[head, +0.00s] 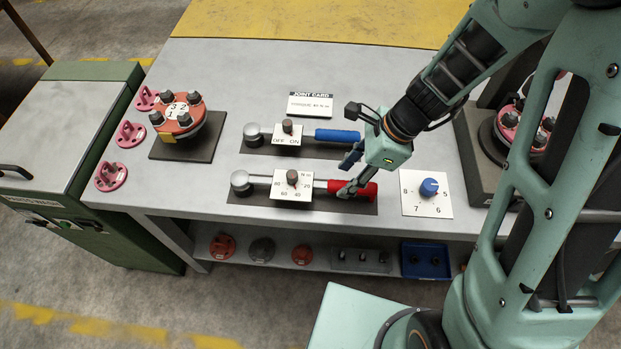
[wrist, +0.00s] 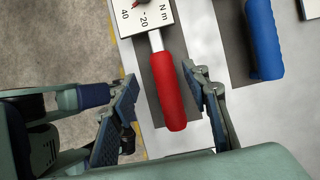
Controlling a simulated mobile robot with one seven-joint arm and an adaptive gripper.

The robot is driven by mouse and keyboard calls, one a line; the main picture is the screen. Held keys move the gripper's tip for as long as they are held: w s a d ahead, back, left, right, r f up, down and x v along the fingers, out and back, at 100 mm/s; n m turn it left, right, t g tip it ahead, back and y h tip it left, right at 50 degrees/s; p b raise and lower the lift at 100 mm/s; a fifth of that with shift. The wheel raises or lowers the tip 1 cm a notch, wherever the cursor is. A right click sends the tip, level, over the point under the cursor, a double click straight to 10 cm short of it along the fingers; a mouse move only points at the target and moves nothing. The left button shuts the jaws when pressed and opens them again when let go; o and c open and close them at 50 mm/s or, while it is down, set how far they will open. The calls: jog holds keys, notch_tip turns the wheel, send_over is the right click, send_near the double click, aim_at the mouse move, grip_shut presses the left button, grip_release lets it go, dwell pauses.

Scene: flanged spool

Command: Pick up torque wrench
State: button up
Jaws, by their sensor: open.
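The torque wrench (head: 292,185) lies on a dark mat on the grey table, with a round metal head at left, a white N·m dial plate and a red handle (wrist: 168,92) at right. My gripper (head: 352,178) is above the red handle. In the wrist view my gripper (wrist: 160,112) has its fingers spread wide, one on each side of the handle, with gaps showing. Whether the fingertips have come down to handle height is unclear. In the head view the gripper covers part of the handle.
A blue-handled wrench (head: 337,135) with an OFF/ON plate lies just behind, close to the gripper. A blue knob on a numbered plate (head: 425,208) sits to the right. A red flanged part (head: 180,113) stands at left. The table's front edge is near the mat.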

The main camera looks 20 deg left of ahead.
aim_at(340, 183)
jog(key=shift+w+b+x, duration=0.15)
jog(key=shift+b+x, duration=0.05)
jog(key=shift+x, duration=1.3)
jog(key=shift+w+b+x, duration=0.15)
jog(key=shift+b+x, duration=0.05)
jog(key=shift+x, duration=1.3)
jog(key=shift+d+f, duration=0.1)
grip_shut()
